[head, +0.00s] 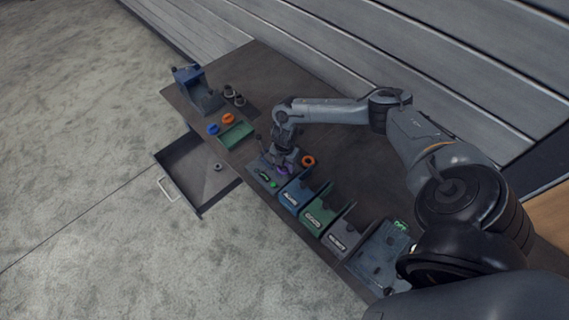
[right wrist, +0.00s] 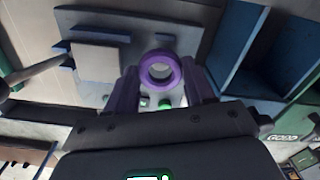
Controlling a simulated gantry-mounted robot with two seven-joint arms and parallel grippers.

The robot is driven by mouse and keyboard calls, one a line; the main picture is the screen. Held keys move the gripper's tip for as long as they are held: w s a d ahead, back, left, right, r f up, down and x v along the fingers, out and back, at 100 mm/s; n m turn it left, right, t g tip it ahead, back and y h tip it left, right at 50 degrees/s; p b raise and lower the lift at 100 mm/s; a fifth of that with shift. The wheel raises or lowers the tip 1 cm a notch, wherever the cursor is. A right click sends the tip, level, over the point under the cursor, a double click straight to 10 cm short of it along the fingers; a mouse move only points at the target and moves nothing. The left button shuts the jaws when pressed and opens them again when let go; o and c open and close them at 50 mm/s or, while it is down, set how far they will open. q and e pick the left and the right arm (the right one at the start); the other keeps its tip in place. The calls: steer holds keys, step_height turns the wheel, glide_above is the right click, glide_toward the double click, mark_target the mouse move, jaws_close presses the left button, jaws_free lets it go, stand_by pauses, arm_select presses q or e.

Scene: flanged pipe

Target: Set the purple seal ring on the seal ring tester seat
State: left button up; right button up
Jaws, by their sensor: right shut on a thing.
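The purple seal ring (right wrist: 160,70) is between the fingers of my right gripper (right wrist: 161,82), which is shut on it. In the head view, my right gripper (head: 283,163) is low over the grey tester (head: 258,169), and a small purple patch shows there. In the right wrist view, the grey tester plate (right wrist: 188,22) lies behind the ring, with a green light beside the ring. The seat itself is hidden, and I cannot tell whether the ring touches it. My left gripper is not in view.
An orange ring (head: 308,161) lies right of the tester. Blue (head: 295,196), green (head: 317,214) and grey (head: 341,238) bins stand in a row near the front edge. A green tray (head: 237,135) is left, above an open drawer (head: 198,172). The table's back middle is clear.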

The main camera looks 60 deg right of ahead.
steer(key=shift+f, duration=0.15)
stand_by(0.5)
steer(key=shift+f, duration=0.35)
stand_by(0.4)
steer(key=o, duration=1)
steer(key=shift+c, duration=0.2)
steer(key=shift+o, duration=0.7)
steer(key=shift+o, duration=0.3)
steer(key=shift+o, duration=0.9)
steer(key=shift+s, duration=0.1)
